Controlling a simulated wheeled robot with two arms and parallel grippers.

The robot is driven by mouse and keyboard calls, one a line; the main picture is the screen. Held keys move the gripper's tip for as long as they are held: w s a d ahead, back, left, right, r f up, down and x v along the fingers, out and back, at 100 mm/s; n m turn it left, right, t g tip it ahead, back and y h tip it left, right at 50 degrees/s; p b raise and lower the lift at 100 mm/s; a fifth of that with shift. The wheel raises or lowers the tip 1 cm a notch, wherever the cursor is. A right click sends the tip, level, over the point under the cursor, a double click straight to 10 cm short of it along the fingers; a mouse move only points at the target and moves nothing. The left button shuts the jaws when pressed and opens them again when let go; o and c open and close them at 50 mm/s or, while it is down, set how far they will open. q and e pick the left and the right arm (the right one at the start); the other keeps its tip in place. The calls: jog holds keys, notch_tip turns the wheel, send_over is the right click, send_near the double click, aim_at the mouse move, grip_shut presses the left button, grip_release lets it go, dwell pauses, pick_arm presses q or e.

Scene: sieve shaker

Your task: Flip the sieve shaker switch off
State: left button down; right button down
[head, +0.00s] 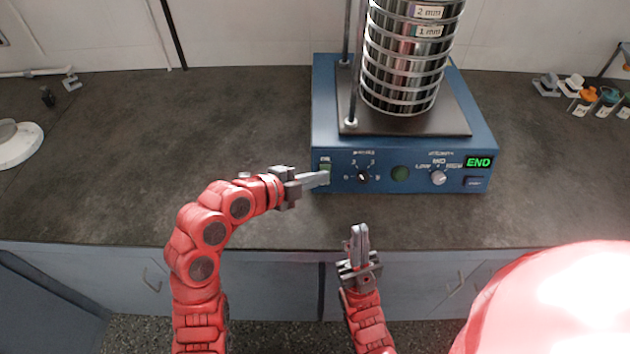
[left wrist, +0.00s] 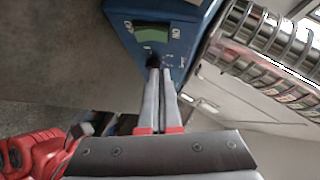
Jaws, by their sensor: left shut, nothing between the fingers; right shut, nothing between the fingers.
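The blue sieve shaker (head: 470,150) stands on the dark bench with a stack of steel sieves on it. Its switch (head: 325,169) is a green rocker at the left end of the front panel, under a small label. The green rocker also shows in the left wrist view (left wrist: 153,33). My left gripper (head: 325,179) is shut and empty, its tips at the lower part of the switch; I cannot tell whether they touch it. My right gripper (head: 360,230) is shut and empty, low in front of the panel, apart from it. The display (head: 479,162) reads END.
A black knob (head: 363,176), a green round button (head: 400,173) and a silver knob (head: 438,178) sit right of the switch. Small bottles (head: 587,97) stand at the far right and a white round object (head: 15,140) at the far left. The bench left of the shaker is mostly clear.

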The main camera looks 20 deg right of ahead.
pick_arm(q)
jog(key=b+v, duration=0.1)
jog(key=v, duration=0.8)
jog(key=shift+w+a+r, duration=0.15)
jog(key=shift+w+r, duration=0.1)
